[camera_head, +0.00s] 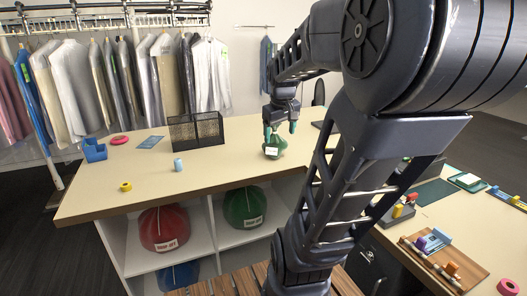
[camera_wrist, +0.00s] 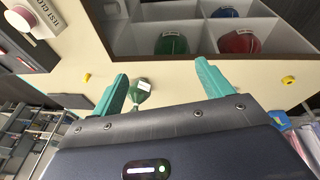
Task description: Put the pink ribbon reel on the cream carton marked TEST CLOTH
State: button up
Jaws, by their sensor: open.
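A cream carton (camera_wrist: 52,12) with sideways lettering that reads TEST CLOTH shows at the top left of the wrist view. My gripper (camera_head: 281,129) is open above a green labelled pouch (camera_head: 274,148), which shows beyond the fingers in the wrist view (camera_wrist: 140,92).
The long counter (camera_head: 90,196) holds a blue bin (camera_head: 95,150), a black mesh basket (camera_head: 196,131), a yellow roll (camera_head: 125,187) and a light-blue cylinder (camera_head: 178,164). Red and green bags sit in the shelves below. A wooden tray (camera_head: 428,258) with small items is on the right counter.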

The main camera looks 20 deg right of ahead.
jog(key=s+a+f+m+t+y, duration=0.1)
jog(key=s+a+f, duration=0.1)
jog(key=s+a, duration=0.5)
jog(key=shift+s+a+m, duration=0.2)
jog(key=shift+a+m, duration=0.1)
jog(key=shift+a, duration=0.7)
